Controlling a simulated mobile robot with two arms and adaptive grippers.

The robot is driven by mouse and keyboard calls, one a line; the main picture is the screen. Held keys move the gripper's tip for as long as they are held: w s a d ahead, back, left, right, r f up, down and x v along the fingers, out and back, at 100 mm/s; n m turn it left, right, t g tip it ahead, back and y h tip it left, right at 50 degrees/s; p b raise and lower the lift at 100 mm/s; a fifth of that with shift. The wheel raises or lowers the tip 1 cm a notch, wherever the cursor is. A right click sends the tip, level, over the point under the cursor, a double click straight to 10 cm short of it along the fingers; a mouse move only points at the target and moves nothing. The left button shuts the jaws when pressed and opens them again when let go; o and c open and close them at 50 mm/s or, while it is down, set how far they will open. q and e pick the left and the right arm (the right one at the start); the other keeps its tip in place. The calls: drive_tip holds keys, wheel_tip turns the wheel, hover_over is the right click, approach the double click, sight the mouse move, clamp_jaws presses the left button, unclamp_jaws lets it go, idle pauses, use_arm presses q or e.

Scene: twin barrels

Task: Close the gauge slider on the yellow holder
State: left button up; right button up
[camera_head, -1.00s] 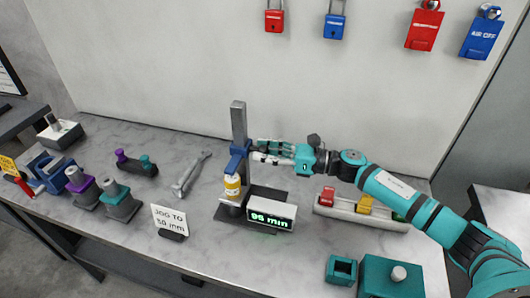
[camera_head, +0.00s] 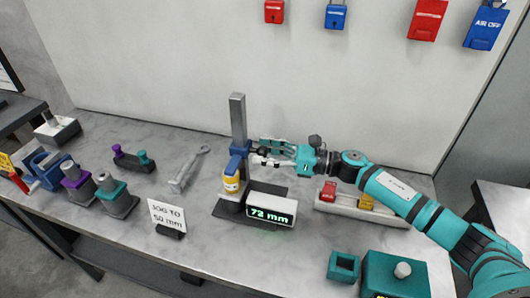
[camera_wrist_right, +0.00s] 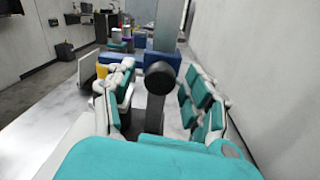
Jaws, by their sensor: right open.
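The gauge stands mid-bench: a grey post (camera_head: 238,120) carries a blue slider (camera_head: 240,150) just above the yellow holder (camera_head: 231,186). I cannot tell whether slider and holder touch. The display (camera_head: 270,212) at its foot reads 72 mm. My right gripper (camera_head: 262,152) is at the right of the slider, fingers open and pointing at it. In the right wrist view, its fingers (camera_wrist_right: 160,100) stand apart on either side of a dark round knob (camera_wrist_right: 158,77), with the blue slider (camera_wrist_right: 130,62) and post (camera_wrist_right: 167,25) beyond. My left gripper is out of view.
A sign reading JOG TO 50 mm (camera_head: 167,215) stands in front left of the gauge. A wrench (camera_head: 190,168) lies behind it. A light tray (camera_head: 355,214) with coloured blocks is under my right arm. Teal boxes (camera_head: 343,267) sit at the front right.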

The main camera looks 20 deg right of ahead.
drive_tip(key=v, duration=1.2)
drive_tip(key=shift+a, duration=0.15)
